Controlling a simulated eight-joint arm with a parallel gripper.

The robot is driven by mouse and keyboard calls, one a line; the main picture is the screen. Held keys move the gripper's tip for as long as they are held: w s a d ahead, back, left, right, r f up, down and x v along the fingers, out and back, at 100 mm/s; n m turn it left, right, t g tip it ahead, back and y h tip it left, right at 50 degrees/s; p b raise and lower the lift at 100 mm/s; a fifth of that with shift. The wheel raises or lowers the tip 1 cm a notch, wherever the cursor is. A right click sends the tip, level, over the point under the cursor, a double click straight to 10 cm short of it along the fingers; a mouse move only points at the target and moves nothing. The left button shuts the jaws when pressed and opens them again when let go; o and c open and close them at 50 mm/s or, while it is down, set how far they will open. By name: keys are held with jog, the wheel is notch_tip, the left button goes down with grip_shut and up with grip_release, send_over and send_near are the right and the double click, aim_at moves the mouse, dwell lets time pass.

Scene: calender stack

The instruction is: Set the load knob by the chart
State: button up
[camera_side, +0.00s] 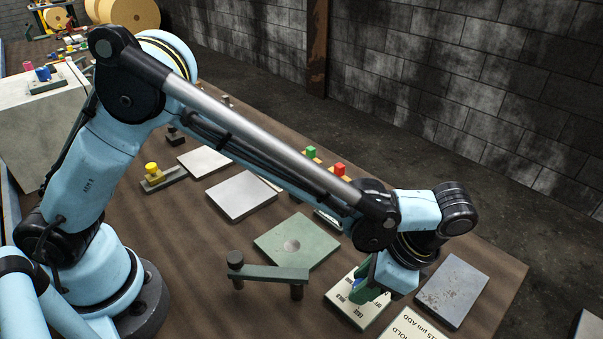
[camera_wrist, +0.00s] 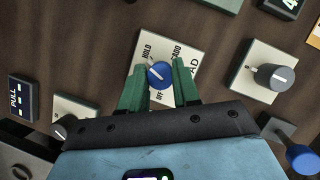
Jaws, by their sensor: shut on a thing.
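The load knob (camera_wrist: 158,74) is blue and round, on a pale plate (camera_wrist: 150,48) printed with HOLD, ADD, OFF and LOAD around it. My gripper (camera_wrist: 161,72) has its green fingers shut on the knob, one on each side. In the side view my gripper (camera_side: 366,288) is down at the plate (camera_side: 342,292), and the knob is hidden there.
A grey knob (camera_wrist: 272,76) on its own plate stands right of the load knob, and a blue-ended lever (camera_wrist: 301,158) is at the lower right. In the side view a green plate (camera_side: 275,238) and a grey slab (camera_side: 452,291) flank my gripper.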

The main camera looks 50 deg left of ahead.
jog(key=shift+m+t, duration=0.4)
jog(key=shift+m, duration=0.7)
jog(key=o, duration=1.1)
jog(key=shift+c, duration=0.2)
jog(key=v, duration=1.2)
jog(key=shift+d, duration=0.2)
jog(key=shift+a, duration=0.1)
